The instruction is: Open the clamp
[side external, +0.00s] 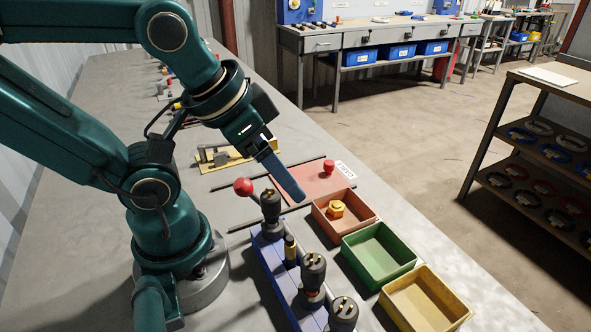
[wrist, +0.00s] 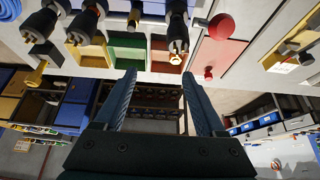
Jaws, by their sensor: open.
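A lever with a red ball (side external: 243,187) sticks out at the far end of a blue rail (side external: 272,268); it looks like the clamp's handle. The ball also shows in the wrist view (wrist: 221,27), right of the plugs. Several black plugs (side external: 312,273) stand upright along the rail, with a pale bar beside them. The clamp's grip on them is hard to make out. My gripper (wrist: 158,74) is open and empty, its two blue fingers apart. In the side view it hangs just beyond the red ball and to its right, touching nothing I can see.
A red plate (side external: 300,181) with a red knob (side external: 328,166) lies beyond the rail. Red (side external: 321,222), green (side external: 357,248) and yellow (side external: 395,298) trays stand to the right; the red one holds a yellow part. A yellow fixture (side external: 230,160) sits behind my gripper.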

